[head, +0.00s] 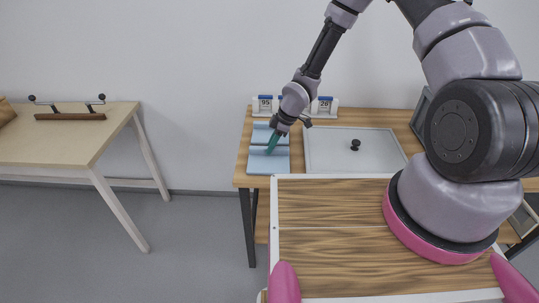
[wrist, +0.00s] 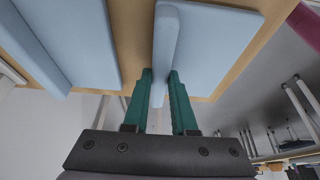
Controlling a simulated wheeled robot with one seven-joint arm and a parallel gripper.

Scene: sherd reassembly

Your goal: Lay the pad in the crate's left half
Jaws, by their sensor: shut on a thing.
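Two light blue pads lie on the wooden table, a near pad (head: 262,164) and a far pad (head: 261,130). My gripper (head: 271,147) is at the far edge of the near pad. In the wrist view, its green fingers (wrist: 160,88) are shut on the raised ridge of a blue pad (wrist: 215,38). Another blue pad (wrist: 75,40) lies to the left there. I cannot tell whether the held pad is clear of the table. No crate can be made out for certain.
A grey panel with a pale rim (head: 325,150) and black knob (head: 355,145) lies right of the pads. Number cards (head: 265,104) stand behind them. A dark-framed grey thing (head: 420,113) is partly behind my arm. Another table (head: 70,145) stands left, across open floor.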

